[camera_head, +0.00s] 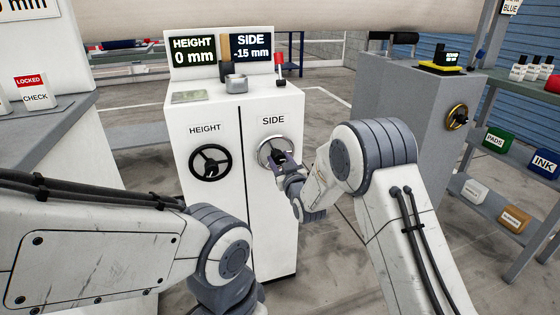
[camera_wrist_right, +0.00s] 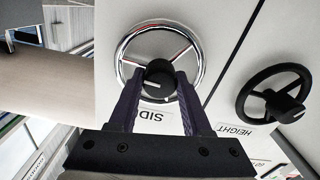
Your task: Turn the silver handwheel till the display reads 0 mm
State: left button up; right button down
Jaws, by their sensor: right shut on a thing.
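The silver handwheel (camera_head: 264,146) is on the right half of the white cabinet's front, under the label SIDE. In the right wrist view the silver handwheel (camera_wrist_right: 124,46) shows a chrome rim, spokes and a black centre knob (camera_wrist_right: 159,76) with a white mark. My right gripper (camera_head: 278,160) is at this wheel, its two fingers on either side of the knob and shut on it. The SIDE display (camera_head: 251,47) on top of the cabinet reads -15 mm. My left arm comes in from the left, but its gripper is not visible.
The HEIGHT display (camera_head: 194,51) reads 0 mm. A black handwheel (camera_head: 210,162) marked HEIGHT is left of the silver one. A grey cabinet (camera_head: 400,105) with a brass-and-black wheel (camera_head: 457,117) stands right. A small red-topped lever (camera_head: 279,70) is on the white cabinet.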

jog(key=m+b, duration=0.1)
jog(key=m, duration=0.4)
jog(key=shift+m, duration=0.3)
jog(key=m+b, duration=0.1)
jog(key=m, duration=0.5)
jog(key=m+b, duration=0.1)
jog(key=m, duration=0.4)
jog(key=shift+f+m, duration=0.1)
jog(key=shift+m, duration=0.3)
jog(key=m, duration=0.5)
jog(key=shift+m, duration=0.3)
jog(key=shift+c, duration=1.7)
grip_release()
jog(key=shift+s, duration=0.1)
